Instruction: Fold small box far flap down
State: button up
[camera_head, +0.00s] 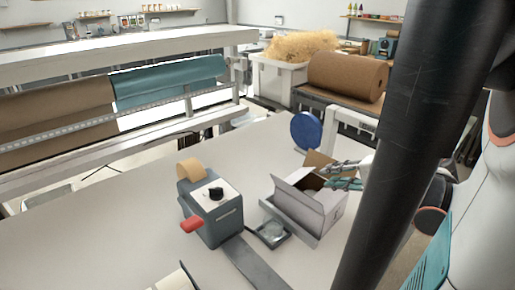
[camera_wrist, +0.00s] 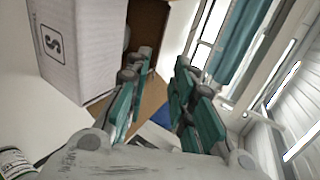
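The small box (camera_head: 324,212) stands on the table, white outside, with open flaps. A brown flap (camera_head: 319,160) stands up at its far side, and a pale flap (camera_head: 294,205) stands along its left side. My gripper (camera_head: 340,175), with teal fingers, reaches in from the right over the box's top, near the far flap. In the wrist view, my gripper (camera_wrist: 162,62) has its fingertips apart. Brown cardboard (camera_wrist: 154,95) shows beyond and between them; contact cannot be told. The white box side (camera_wrist: 78,50) with an S mark is at the upper left.
A grey tape dispenser (camera_head: 212,213) with a red handle stands left of the box. A small dark tray (camera_head: 269,235) lies at the box's near left. A blue disc (camera_head: 306,131) stands behind it. The table's left side is clear.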

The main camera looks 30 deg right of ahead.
jog(key=c, duration=0.5)
jog(key=shift+w+a+r+g+p, duration=0.1)
jog(key=shift+w+r+g+p, duration=0.1)
jog(key=shift+g+p, duration=0.1)
grip_shut()
jog(key=w+a+r+n+g+h+p, duration=0.2)
jog(key=w+r+n+g+p, duration=0.75)
jog(key=n+p, duration=0.95)
jog(key=m+t, duration=0.1)
send_over(296, 175)
jog(key=x, duration=0.2)
jog(key=s+x, duration=0.1)
jog(key=x, duration=0.5)
jog(key=shift+s+f, duration=0.2)
jog(key=shift+s, duration=0.1)
jog(key=shift+s+d+f, duration=0.15)
jog(key=shift+s+f, duration=0.2)
jog(key=shift+f, duration=0.15)
jog(key=shift+s+d+f, duration=0.1)
jog(key=shift+s+f, duration=0.2)
jog(key=shift+f, duration=0.25)
jog(key=shift+s+f, duration=0.35)
jog(key=shift+f, duration=0.25)
